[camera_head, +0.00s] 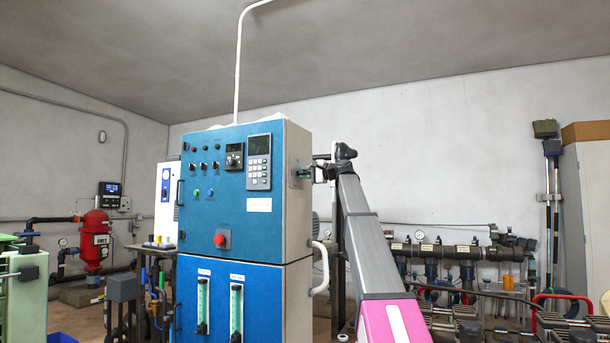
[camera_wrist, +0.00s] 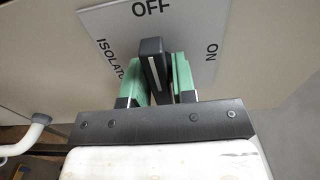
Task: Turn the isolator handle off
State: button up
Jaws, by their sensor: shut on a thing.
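The isolator handle (camera_wrist: 152,62) is a black lever with a pale line. It stands out from a grey plate (camera_wrist: 205,22) marked OFF at the top, ISOLATOR at the left and ON at the right in the wrist view. The handle's far end lies just below the word OFF. My gripper (camera_wrist: 157,75) has its green fingers on both sides of the handle and is shut on it. In the head view my gripper (camera_head: 304,172) reaches the right side of the blue cabinet (camera_head: 215,235); the handle is too small to make out there.
A white curved pipe handle (camera_head: 321,268) juts from the cabinet's side below my gripper, and it shows at the left of the wrist view (camera_wrist: 28,138). Pipes with gauges (camera_head: 440,252) run along the back wall at the right. A red tank (camera_head: 95,240) stands at the left.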

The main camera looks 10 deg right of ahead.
jog(key=o, duration=0.8)
jog(key=shift+c, duration=0.2)
jog(key=v, duration=1.1)
jog(key=shift+a, duration=0.1)
